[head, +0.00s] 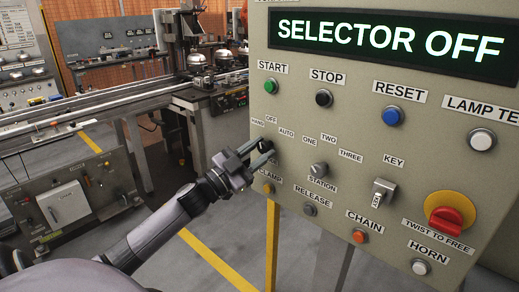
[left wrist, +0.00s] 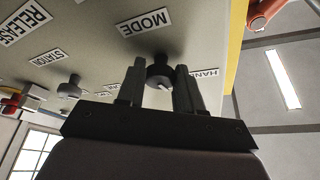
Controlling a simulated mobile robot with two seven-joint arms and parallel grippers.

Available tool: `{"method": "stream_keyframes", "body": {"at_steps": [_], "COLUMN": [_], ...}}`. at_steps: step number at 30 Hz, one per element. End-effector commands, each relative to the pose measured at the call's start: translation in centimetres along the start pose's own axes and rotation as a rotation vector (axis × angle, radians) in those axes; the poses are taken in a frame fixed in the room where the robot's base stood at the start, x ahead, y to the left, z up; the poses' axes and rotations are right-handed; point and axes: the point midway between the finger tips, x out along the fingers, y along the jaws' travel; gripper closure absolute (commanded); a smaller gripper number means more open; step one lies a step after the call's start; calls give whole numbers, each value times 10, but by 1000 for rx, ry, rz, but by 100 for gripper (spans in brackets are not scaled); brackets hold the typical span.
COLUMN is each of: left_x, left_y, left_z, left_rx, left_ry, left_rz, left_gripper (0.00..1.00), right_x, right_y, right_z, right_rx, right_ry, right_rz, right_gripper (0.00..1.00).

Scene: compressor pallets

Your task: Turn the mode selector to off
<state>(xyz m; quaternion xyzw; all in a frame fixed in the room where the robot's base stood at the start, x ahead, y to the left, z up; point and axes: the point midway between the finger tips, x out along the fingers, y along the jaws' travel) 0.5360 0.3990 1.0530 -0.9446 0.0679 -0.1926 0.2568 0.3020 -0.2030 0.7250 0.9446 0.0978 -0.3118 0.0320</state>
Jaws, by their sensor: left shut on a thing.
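The mode selector (head: 264,145) is a small black knob at the left of the beige control panel, below the HAND, OFF and AUTO labels. My left gripper (head: 262,154) is at this knob, its fingers on either side of it and closed on it. In the left wrist view the knob (left wrist: 159,76) sits between the two dark fingers of the left gripper (left wrist: 160,88), beside the MODE label (left wrist: 146,22). The knob's pointer is mostly hidden. The display (head: 392,42) reads SELECTOR OFF. My right gripper is not in view.
Close by on the panel are the station knob (head: 319,169), the clamp button (head: 268,188), the release button (head: 310,208), the key switch (head: 383,193) and a red emergency stop (head: 450,214). A conveyor (head: 120,97) runs behind on the left. Open floor lies below the panel.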

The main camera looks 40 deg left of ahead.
Motion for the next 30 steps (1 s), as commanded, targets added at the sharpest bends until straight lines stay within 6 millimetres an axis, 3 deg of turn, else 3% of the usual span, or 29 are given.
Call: {"method": "stream_keyframes", "body": {"at_steps": [12, 29, 30], "left_x": [0, 0, 0], "left_y": [-2, -2, -2], "left_z": [0, 0, 0], "left_rx": [198, 232, 231], "left_ry": [-1, -2, -2], "left_rz": [83, 96, 96], "left_gripper": [95, 95, 61], "right_x": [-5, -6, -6], "right_y": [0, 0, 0], "right_z": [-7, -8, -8], "right_rx": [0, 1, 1], "right_ry": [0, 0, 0], "right_rz": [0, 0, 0], "right_gripper": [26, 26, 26]}}
